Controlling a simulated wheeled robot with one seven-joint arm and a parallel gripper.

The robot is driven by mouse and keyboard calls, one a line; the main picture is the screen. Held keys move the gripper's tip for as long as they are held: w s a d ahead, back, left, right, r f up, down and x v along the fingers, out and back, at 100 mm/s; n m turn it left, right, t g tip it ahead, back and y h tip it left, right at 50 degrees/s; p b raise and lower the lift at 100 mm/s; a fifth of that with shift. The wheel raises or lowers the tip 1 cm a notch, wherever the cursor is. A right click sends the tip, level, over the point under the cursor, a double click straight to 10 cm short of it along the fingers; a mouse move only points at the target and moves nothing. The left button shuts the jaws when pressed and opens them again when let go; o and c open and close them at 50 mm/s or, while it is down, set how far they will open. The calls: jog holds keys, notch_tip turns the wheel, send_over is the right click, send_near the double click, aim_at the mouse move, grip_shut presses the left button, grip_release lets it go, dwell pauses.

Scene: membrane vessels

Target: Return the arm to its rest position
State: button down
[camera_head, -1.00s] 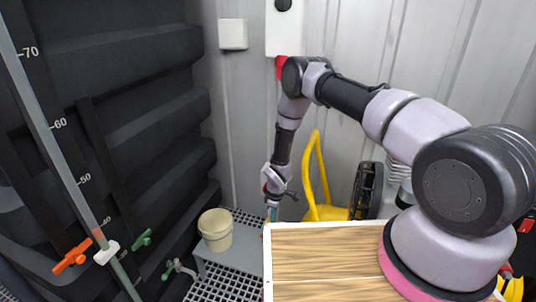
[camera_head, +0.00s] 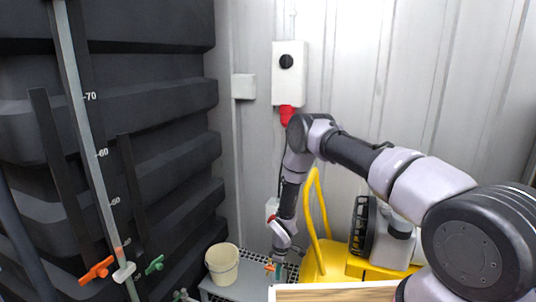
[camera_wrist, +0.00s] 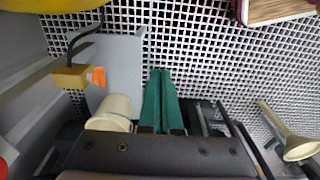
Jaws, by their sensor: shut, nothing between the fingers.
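My arm (camera_head: 350,153) reaches from the lower right, bends at a raised elbow and hangs down toward the floor grating. My gripper (camera_head: 279,272) points downward at its end, just beyond the edge of the wooden deck. In the wrist view, my gripper (camera_wrist: 161,72) shows as two long green fingers lying side by side. They are shut with nothing held, above the white grating.
A cream bucket (camera_head: 222,265) stands left of my gripper. Valves with orange (camera_head: 96,270) and green (camera_head: 154,265) handles line the black tank (camera_head: 165,120). A white switch box (camera_head: 289,75) hangs on the wall.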

jog(key=w+d+r+m, duration=0.1)
jog(key=w+r, duration=0.2)
jog(key=r, duration=0.4)
jog(key=w+d+r+m+t, duration=0.1)
jog(key=w+r, duration=0.1)
jog(key=r, duration=0.6)
jog(key=w+d+r+m, duration=0.1)
jog(key=w+r+m, duration=0.15)
jog(key=r, duration=0.45)
jog(key=s+d+r+m+t, duration=0.15)
jog(key=d+r, duration=0.25)
jog(key=r, duration=0.8)
jog(key=d+r+m+t, duration=0.1)
jog(key=d+r+m, duration=0.15)
jog(key=r, duration=1.05)
jog(key=s+d+r+m+t, duration=0.1)
jog(key=s+d+r+m, duration=0.1)
jog(key=s+d+r, duration=0.35)
jog(key=s+d+r+m, duration=0.2)
jog(key=s+r, duration=0.4)
jog(key=r, duration=0.5)
jog(key=s+d+r+m+t, duration=0.1)
jog(key=s+r, duration=0.3)
jog(key=s, duration=0.6)
jog(key=s+d+r+m+t+y, duration=0.1)
jog(key=s+r+m, duration=0.3)
jog(key=s, duration=0.5)
jog(key=shift+s+d+m, duration=0.35)
jog(key=shift+s+d, duration=0.05)
jog(key=shift+d, duration=0.45)
